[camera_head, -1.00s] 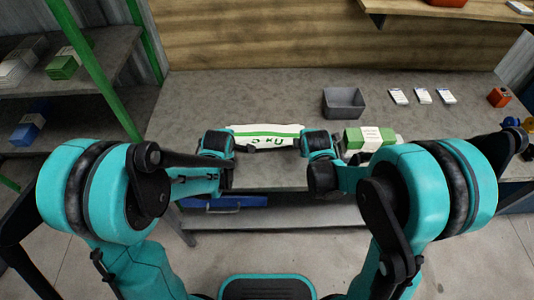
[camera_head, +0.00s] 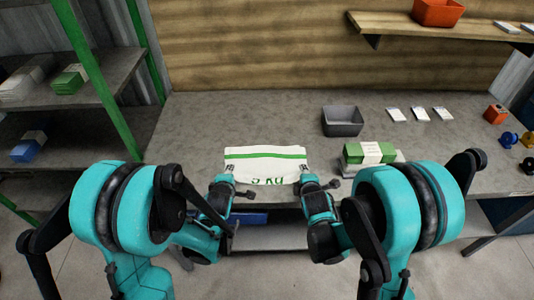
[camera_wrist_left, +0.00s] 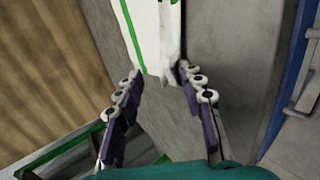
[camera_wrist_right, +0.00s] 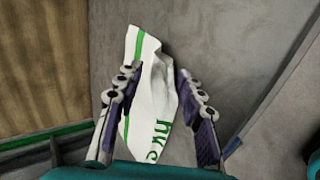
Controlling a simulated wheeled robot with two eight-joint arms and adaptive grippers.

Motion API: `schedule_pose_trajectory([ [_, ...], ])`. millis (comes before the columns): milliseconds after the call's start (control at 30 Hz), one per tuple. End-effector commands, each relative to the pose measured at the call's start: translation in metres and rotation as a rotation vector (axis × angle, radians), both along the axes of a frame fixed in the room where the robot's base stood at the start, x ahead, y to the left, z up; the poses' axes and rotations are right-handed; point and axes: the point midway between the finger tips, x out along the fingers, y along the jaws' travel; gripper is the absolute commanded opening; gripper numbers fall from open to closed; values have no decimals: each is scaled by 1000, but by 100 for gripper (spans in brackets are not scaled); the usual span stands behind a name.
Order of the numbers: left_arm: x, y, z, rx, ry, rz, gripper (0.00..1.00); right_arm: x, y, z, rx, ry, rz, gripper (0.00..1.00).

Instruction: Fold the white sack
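The white sack (camera_head: 265,166) lies on the bench near its front edge, with a green stripe and green lettering. It looks slightly rumpled. My left gripper (camera_head: 227,171) is at its left side. In the left wrist view the fingers (camera_wrist_left: 158,72) are apart, with a sack corner (camera_wrist_left: 152,45) between or just beyond the tips. My right gripper (camera_head: 306,181) is at its right side. In the right wrist view the fingers (camera_wrist_right: 158,72) are spread, with part of the sack (camera_wrist_right: 150,85) between them. Whether either gripper touches the sack, I cannot tell.
A grey bin (camera_head: 342,121) stands at the back of the bench (camera_head: 210,115), with white cards (camera_head: 418,114) to its right. A green-and-white stack (camera_head: 370,153) is right of the sack. An orange block (camera_head: 495,114) is at the far right. Shelving (camera_head: 75,105) stands left.

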Motion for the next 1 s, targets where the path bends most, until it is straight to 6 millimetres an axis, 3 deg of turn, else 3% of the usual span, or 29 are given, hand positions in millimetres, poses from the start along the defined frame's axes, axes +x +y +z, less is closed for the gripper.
schedule_pose_trajectory([
  [367, -2, 0, 5, 0, 0, 0, 38, -2, 0, 5, 0, 0, 0, 38],
  [1000, -58, 0, 86, 0, 1, 0, 38, -58, 0, 86, 0, 1, 0, 38],
])
